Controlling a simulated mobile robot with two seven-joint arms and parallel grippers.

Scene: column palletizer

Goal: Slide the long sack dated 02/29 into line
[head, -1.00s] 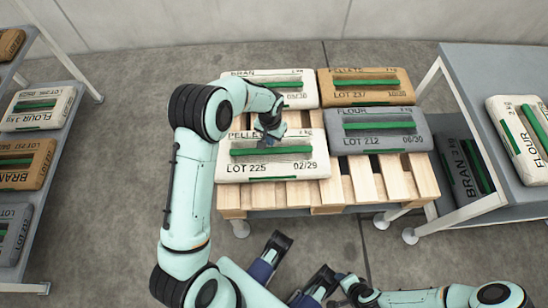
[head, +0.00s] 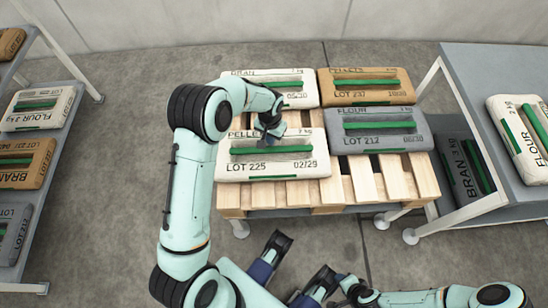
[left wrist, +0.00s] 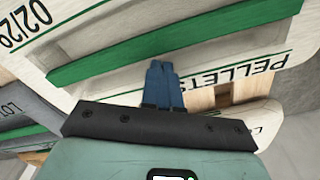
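The long white sack dated 02/29 (head: 240,173), marked PELLETS and LOT 225, lies flat at the front left of the wooden pallet (head: 325,194). It has a green band across it. My left gripper (head: 270,136) is over its far part. In the left wrist view the sack (left wrist: 130,40) fills the upper part. The blue fingers of the left gripper (left wrist: 160,68) are together there, near the PELLETS edge, with nothing between them. Whether they touch the sack is unclear. My right gripper (head: 345,284) is low at the bottom, small and partly hidden.
A white BRAN sack (head: 300,99) lies behind, with bare slats between. A tan sack (head: 398,98) is at back right, a grey FLOUR sack (head: 350,146) at right. Shelves with sacks stand left (head: 62,140) and right (head: 480,75). The pallet's front slats are bare.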

